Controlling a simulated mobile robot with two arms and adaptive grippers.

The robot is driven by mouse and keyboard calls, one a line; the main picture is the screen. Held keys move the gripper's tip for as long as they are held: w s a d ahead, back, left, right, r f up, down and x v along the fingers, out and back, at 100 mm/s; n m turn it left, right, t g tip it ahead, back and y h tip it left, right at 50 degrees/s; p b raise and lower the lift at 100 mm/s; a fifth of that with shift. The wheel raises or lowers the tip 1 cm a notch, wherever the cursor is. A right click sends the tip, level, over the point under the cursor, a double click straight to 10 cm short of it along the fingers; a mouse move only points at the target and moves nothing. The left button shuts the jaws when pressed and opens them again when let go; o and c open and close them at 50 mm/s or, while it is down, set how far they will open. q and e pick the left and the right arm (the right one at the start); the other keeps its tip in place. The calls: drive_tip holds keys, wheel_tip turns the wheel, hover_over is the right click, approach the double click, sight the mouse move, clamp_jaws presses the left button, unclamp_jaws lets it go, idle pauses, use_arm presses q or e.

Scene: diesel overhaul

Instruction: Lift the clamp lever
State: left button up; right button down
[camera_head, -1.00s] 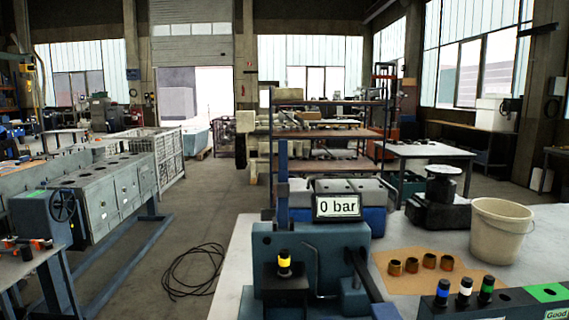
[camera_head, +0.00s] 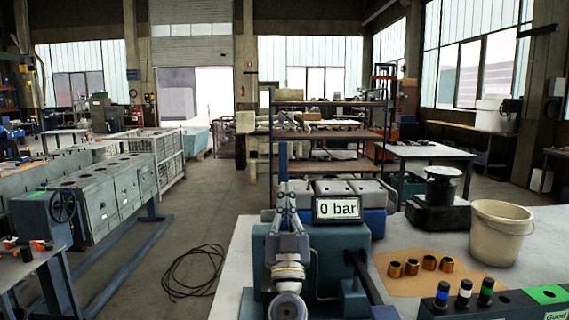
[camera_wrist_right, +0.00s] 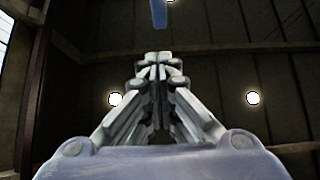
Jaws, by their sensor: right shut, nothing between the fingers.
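A blue upright bar (camera_head: 283,160), which looks like the clamp lever, rises from the blue test stand (camera_head: 338,245). My right gripper (camera_head: 286,187) is shut and empty, its fingers pointing up in front of the bar's lower part. I cannot tell whether they touch it. In the right wrist view, the closed fingertips (camera_wrist_right: 158,58) show below a blue bar end (camera_wrist_right: 160,12), with a gap between them in the picture. My right arm hides the front of the stand. My left gripper is not in view.
The gauge (camera_head: 338,209) reads 0 bar. A slanted dark bar (camera_head: 365,277) sticks out at the stand's right. Several copper rings lie on a brown mat (camera_head: 395,258), beside a white bucket (camera_head: 501,232). A block with several capped injectors (camera_head: 465,303) stands front right.

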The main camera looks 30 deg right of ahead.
sight(284, 146)
drive_tip(key=x, duration=0.6)
drive_tip(key=w+f+x, duration=0.1)
drive_tip(key=x, duration=0.2)
drive_tip(key=shift+d, duration=0.35)
drive_tip(key=shift+w+d, duration=0.45)
drive_tip(key=shift+w, duration=0.4)
